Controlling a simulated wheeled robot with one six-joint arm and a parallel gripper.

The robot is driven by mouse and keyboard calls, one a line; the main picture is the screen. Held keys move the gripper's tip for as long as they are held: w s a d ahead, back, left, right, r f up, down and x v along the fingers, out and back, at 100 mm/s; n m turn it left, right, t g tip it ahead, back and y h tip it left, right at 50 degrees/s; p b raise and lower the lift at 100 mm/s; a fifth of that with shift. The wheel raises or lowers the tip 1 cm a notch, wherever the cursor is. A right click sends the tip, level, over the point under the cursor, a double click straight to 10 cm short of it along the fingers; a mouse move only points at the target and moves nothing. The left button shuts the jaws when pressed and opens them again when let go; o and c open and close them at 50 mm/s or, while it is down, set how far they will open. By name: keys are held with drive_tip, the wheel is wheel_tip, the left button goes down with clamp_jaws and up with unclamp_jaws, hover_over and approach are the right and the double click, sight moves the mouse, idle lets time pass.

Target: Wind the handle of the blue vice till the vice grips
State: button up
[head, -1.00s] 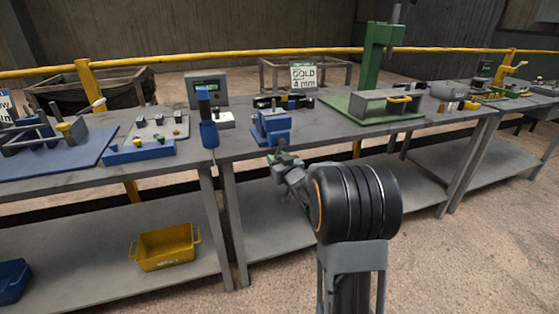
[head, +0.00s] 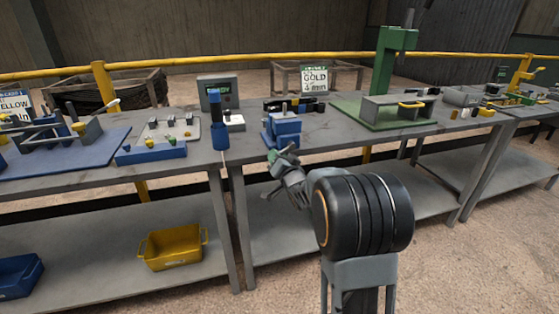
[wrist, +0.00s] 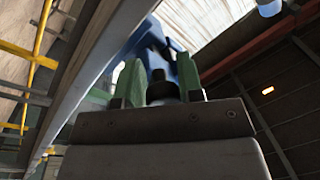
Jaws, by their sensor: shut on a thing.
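The blue vice (head: 285,127) stands at the front edge of the middle bench. My gripper (head: 280,154) is at its near side, just in front of and below the bench edge. In the wrist view my green fingers (wrist: 160,82) are shut on a dark handle part (wrist: 160,92) between them. The blue body of the vice (wrist: 152,45) shows beyond the fingertips, blurred and partly hidden. Whether the vice jaws touch anything between them cannot be made out.
A blue upright tool (head: 220,132) and a grey display box (head: 218,92) stand left of the vice. A green press (head: 392,85) stands to the right. The bench edge (wrist: 95,65) runs close beside my fingers. A yellow bin (head: 173,247) sits on the lower shelf.

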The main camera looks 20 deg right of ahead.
drive_tip(key=shift+a+r, duration=0.15)
drive_tip(key=shift+r, duration=0.25)
drive_tip(key=o, duration=0.9)
drive_tip(key=shift+s, duration=0.1)
drive_tip(key=shift+c, duration=0.2)
drive_tip(key=shift+s+f, duration=0.1)
drive_tip(key=shift+s, duration=0.2)
drive_tip(key=s+f+p, duration=0.1)
drive_tip(key=s, duration=1.2)
drive_tip(key=shift+f, duration=0.15)
drive_tip(key=shift+a, duration=0.1)
